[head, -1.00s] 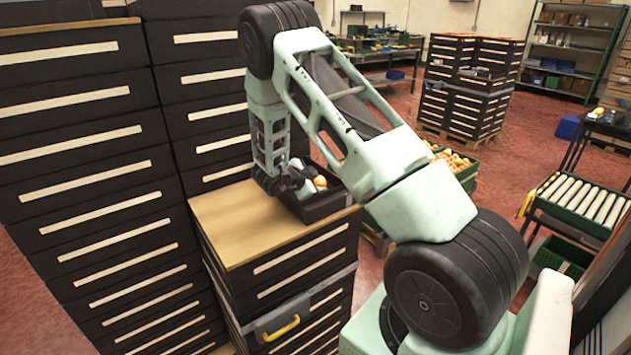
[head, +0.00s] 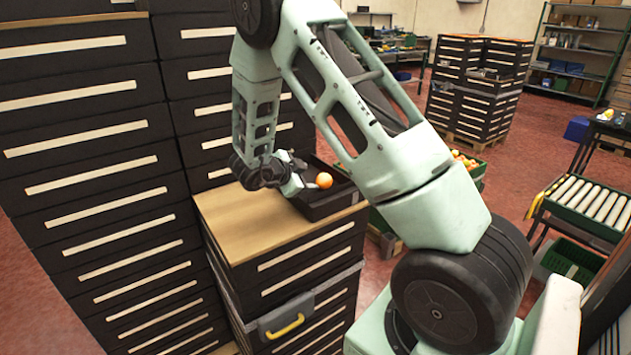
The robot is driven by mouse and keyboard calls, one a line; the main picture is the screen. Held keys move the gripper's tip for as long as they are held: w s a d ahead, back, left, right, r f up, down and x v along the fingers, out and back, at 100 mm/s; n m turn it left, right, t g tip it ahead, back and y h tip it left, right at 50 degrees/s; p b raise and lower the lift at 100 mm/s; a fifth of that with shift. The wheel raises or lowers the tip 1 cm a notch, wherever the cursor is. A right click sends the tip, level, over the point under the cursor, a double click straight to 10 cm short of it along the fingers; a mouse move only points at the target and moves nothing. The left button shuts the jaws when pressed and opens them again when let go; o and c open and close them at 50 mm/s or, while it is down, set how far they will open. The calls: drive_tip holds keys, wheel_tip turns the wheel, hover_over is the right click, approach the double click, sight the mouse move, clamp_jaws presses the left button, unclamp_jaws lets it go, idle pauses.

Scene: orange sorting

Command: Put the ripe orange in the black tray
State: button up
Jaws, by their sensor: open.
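The orange (head: 324,180) shows at the black tray (head: 336,206), within its outline and near my gripper; it looks orange all over. The tray sits on the wooden top of a drawer cabinet, partly behind my arm. My gripper (head: 300,178) is open at the tray's left side, just left of the orange. A small gap seems to show between fingers and fruit. The tray's floor is mostly hidden, so I cannot tell exactly what the orange rests on.
The cabinet's wooden top (head: 238,222) is bare left of the tray. Tall dark drawer cabinets (head: 90,150) stand close at the left. A green crate of fruit (head: 470,166) stands behind my arm. A roller stand (head: 580,205) is at the right.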

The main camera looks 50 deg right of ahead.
drive_tip(key=shift+v, duration=1.75)
drive_tip(key=w+a+r+n+t+y, duration=0.15)
drive_tip(key=a+n+y, duration=0.25)
drive_tip(key=a, duration=0.5)
drive_tip(key=w+a+r+n+t+y, duration=0.1)
drive_tip(key=a+r+n+t+y, duration=0.15)
drive_tip(key=a+n, duration=0.45)
drive_tip(key=w+a+r+n+t+y, duration=0.1)
drive_tip(key=w+a+n+t+y, duration=0.2)
drive_tip(key=a, duration=0.8)
drive_tip(key=s+a+r+n+g+y, duration=0.1)
drive_tip(key=s+a+n+g+y, duration=0.1)
drive_tip(key=s+a+n+y, duration=0.75)
drive_tip(key=s+a+n+g+h, duration=0.1)
drive_tip(key=s+n+g+h, duration=0.5)
drive_tip(key=s, duration=1.8)
drive_tip(key=n, duration=0.3)
drive_tip(key=shift+r, duration=0.4)
